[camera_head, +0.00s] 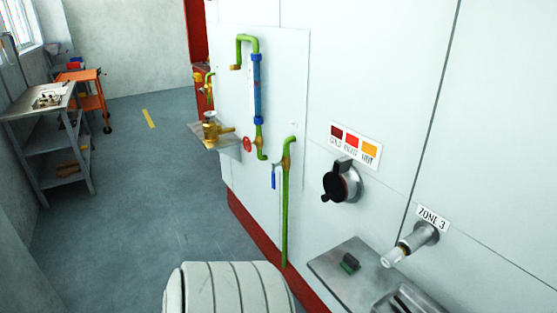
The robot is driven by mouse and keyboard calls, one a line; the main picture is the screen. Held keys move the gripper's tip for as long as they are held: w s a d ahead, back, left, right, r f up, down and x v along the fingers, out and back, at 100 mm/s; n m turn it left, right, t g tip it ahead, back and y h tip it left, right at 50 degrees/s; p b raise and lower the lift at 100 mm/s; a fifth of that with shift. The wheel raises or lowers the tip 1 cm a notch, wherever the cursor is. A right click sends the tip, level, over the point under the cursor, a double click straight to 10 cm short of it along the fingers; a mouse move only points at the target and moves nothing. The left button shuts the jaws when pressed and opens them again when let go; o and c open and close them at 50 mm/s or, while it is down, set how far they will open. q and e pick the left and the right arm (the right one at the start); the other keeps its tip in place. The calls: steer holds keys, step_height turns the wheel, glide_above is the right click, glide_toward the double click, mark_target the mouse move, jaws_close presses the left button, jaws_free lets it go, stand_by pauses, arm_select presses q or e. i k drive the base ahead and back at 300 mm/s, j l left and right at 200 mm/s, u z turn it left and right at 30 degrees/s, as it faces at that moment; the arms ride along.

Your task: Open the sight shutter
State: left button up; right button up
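The sight port (354,183) is a round grey flange on the white wall panel. It sits below a plate (355,145) marked with dark red, red and orange squares reading COLD, RIGHT and HOT. The black shutter (336,187) is at the front of the port, with a tab at its top and a small knob at lower left. It covers at least part of the opening; a dark reddish patch shows beside it, and I cannot tell how far it is turned. Neither of my grippers is in view.
Right of the port, a metal fitting (412,243) sticks out under a ZONE 3 label (432,218). A grey shelf (345,280) juts out below. Green piping (286,210) with a blue-handled valve runs left of the port. Open floor (150,190) lies to the left.

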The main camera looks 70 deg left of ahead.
mark_target(334, 189)
steer(key=u, duration=1.8)
